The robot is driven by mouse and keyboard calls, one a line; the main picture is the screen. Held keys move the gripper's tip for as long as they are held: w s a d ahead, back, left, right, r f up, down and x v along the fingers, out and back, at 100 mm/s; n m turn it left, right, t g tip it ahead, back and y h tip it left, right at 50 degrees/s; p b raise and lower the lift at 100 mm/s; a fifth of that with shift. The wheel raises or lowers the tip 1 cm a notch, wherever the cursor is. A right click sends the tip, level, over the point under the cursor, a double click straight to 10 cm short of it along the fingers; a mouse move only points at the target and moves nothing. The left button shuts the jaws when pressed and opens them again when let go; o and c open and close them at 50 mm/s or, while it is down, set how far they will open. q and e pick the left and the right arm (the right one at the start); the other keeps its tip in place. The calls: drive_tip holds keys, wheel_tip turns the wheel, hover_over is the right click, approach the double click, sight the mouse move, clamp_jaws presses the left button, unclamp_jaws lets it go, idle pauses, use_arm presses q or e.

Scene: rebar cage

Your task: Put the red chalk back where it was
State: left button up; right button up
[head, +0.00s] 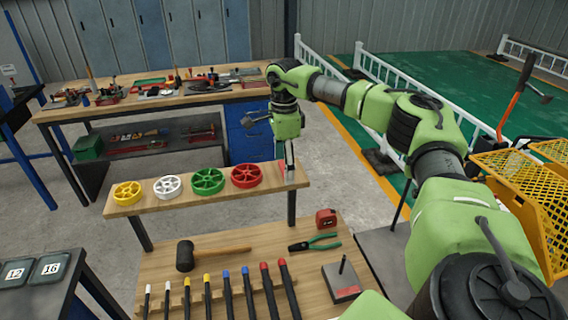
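My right gripper (290,172) points down at the right end of the narrow raised wooden shelf (150,205). Its fingers look close together, but they are too small to tell whether they are open or shut. A small red patch (282,165) shows just beside the fingers on the left. I cannot tell whether it is the red chalk, or whether it is held or lies on the shelf. No other piece is clearly a red chalk. My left gripper is not in view.
Yellow (128,194), white (167,186), green (207,181) and red (246,176) wheels line the shelf. In front, the bench holds a mallet (186,256), pliers (315,243), a red tape measure (326,218) and several colour-tipped bars (227,296). A tool-covered workbench (150,104) stands behind.

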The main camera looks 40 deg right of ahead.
drive_tip(key=shift+r, duration=0.5)
wheel_tip(320, 180, up, 11)
drive_tip(key=b, duration=0.4)
drive_tip(key=shift+r, duration=0.2)
